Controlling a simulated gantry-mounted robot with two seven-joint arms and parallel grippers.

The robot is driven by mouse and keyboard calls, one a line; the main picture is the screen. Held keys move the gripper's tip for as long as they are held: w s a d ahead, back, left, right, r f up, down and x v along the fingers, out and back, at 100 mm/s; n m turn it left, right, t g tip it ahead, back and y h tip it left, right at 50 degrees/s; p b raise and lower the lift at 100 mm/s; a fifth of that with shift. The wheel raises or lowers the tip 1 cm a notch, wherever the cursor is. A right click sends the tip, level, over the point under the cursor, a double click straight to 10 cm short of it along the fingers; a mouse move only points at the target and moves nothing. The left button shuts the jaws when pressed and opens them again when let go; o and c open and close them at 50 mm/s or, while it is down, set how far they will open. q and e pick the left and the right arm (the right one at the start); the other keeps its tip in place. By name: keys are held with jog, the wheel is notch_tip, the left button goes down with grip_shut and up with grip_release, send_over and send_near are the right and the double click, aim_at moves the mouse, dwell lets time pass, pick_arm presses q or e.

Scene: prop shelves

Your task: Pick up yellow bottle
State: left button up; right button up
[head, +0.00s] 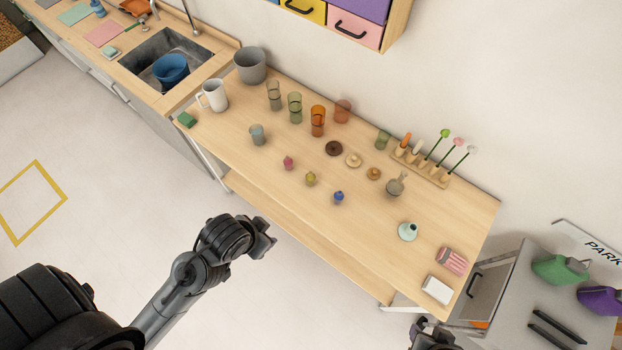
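A small yellow bottle (310,179) stands on the wooden table near its front edge. A small pink bottle (288,162) stands to its left and a small blue bottle (339,197) to its right. My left gripper (268,241) is over the floor in front of the table, below and left of the yellow bottle and apart from it. It is too small and dark to tell its opening. My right gripper (422,325) shows only partly at the bottom edge, near the table's right front corner; its fingers are unclear.
Behind the bottles stand stacked tinted glasses (317,120), a dark brown disc (334,149) and a wooden rack (420,168). A white pitcher (214,96) and grey bucket (250,65) stand at the left end. The tabletop around the yellow bottle is clear.

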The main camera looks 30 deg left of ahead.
dwell(0.4)
pick_arm(q)
jog(key=o, duration=0.6)
